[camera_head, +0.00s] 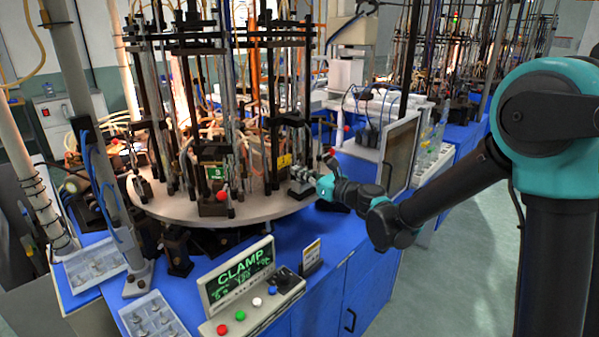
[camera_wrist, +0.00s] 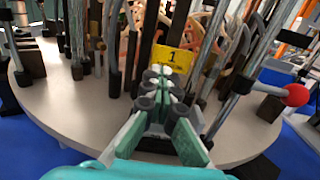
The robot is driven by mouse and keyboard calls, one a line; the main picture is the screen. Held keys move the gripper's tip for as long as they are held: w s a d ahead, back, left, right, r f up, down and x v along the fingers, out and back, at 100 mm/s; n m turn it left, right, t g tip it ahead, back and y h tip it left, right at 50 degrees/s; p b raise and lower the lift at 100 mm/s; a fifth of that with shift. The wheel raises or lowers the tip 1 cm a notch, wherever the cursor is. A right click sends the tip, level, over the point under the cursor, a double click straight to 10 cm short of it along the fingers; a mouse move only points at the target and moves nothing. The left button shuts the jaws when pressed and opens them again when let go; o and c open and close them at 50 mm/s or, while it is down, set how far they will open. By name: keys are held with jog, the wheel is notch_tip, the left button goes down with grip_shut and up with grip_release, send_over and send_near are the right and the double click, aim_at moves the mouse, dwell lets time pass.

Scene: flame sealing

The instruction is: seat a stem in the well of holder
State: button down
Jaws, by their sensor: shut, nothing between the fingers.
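My gripper (camera_head: 312,178) is at the right rim of the round machine table, and its jaws are shut with nothing held. In the wrist view my gripper (camera_wrist: 161,73) points in toward the upright rods, just below a yellow tag marked 1 (camera_wrist: 173,58). Its fingers cover what is directly behind and below them, so I cannot make out the holder's well or whether a stem sits in it. Small metal pieces, possibly stems, lie in a clear tray (camera_head: 92,268) and in a second tray (camera_head: 140,309) at the lower left.
The round table (camera_head: 270,208) carries many upright rods, tubes and hoses. A red ball knob (camera_wrist: 295,94) sticks out at the right of the wrist view. A console marked CLAMP (camera_head: 238,277) stands in front. A framed panel (camera_head: 401,152) stands behind my arm.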

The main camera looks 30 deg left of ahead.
jog(key=shift+f, duration=0.65)
dwell(0.6)
jog(key=c, duration=2)
grip_release()
jog(key=shift+v, duration=2.25)
jog(key=shift+o, duration=0.6)
jog(key=o, duration=0.4)
jog(key=shift+o, duration=0.2)
jog(key=shift+r, duration=0.1)
jog(key=shift+s+d+r, duration=0.2)
jog(key=shift+d+r, duration=0.5)
jog(key=shift+r, duration=0.05)
jog(key=shift+s+d+r, duration=0.25)
jog(key=shift+d+r, duration=0.45)
jog(key=shift+d, duration=0.05)
